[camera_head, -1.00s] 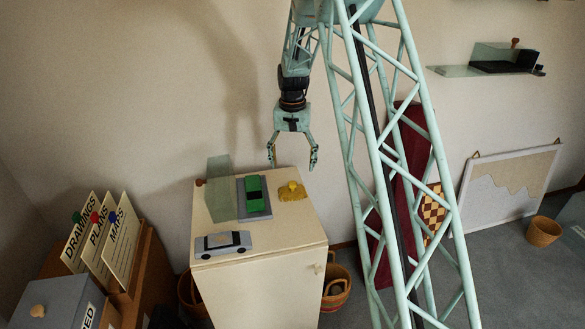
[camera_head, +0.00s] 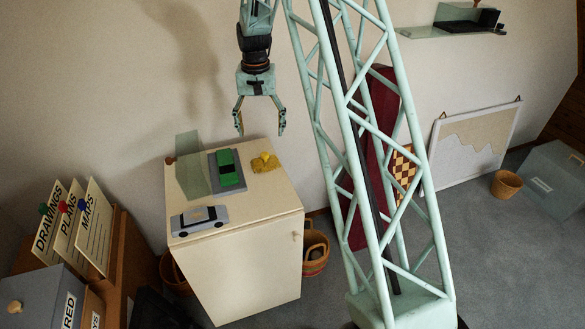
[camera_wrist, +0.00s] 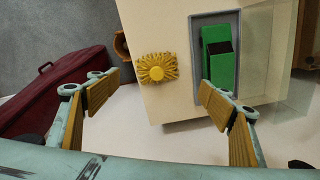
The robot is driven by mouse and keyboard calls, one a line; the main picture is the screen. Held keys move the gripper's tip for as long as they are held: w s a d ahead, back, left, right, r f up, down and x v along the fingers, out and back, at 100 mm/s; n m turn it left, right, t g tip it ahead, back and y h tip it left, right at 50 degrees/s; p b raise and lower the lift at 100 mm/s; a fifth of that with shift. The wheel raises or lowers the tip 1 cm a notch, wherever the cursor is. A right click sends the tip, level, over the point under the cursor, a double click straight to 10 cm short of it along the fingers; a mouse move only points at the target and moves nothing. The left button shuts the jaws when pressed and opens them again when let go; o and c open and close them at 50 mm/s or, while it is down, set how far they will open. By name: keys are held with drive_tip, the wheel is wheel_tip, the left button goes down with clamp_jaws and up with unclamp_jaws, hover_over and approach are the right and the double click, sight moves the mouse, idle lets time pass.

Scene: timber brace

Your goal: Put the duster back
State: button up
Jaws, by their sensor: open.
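A yellow, fringed thing with a round knob on top, which looks like the duster (camera_head: 265,162), lies on top of the cream cabinet (camera_head: 245,240) near its back right corner. It also shows in the wrist view (camera_wrist: 157,68), close to the cabinet's edge. My gripper (camera_head: 260,130) points down above the back of the cabinet, apart from the yellow thing. Its fingers are spread wide with nothing between them. In the wrist view my gripper (camera_wrist: 155,88) has one finger on each side of the picture, with the yellow thing ahead between them.
A green car on a grey tray (camera_head: 228,170), a glass panel (camera_head: 190,165) and a silver car (camera_head: 198,219) share the cabinet top. A wall shelf (camera_head: 435,32) is at upper right. A basket (camera_head: 315,255) stands beside the cabinet. A dark red case (camera_head: 357,233) leans behind my lattice column.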

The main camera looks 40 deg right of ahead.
drive_tip(key=s+a+r+n+t, duration=0.1)
drive_tip(key=s+a+r+n, duration=0.1)
drive_tip(key=s+a+r, duration=0.75)
drive_tip(key=s+a+r+n+t, duration=0.1)
drive_tip(key=s+a+r, duration=0.3)
drive_tip(key=s+r, duration=1.05)
drive_tip(key=s+a+r+n, duration=0.1)
drive_tip(key=s+a+r, duration=0.1)
drive_tip(key=s, duration=0.7)
drive_tip(key=s+a+r+n+t, duration=0.1)
drive_tip(key=s+a+r, duration=0.1)
drive_tip(key=s, duration=0.8)
drive_tip(key=s+a+r+n, duration=0.1)
drive_tip(key=s+a, duration=0.3)
drive_tip(key=s, duration=0.6)
drive_tip(key=shift+s+a+r+n+t, duration=0.15)
drive_tip(key=shift+a+r+n+t, duration=0.2)
drive_tip(key=shift+r, duration=0.3)
drive_tip(key=shift+r, duration=0.1)
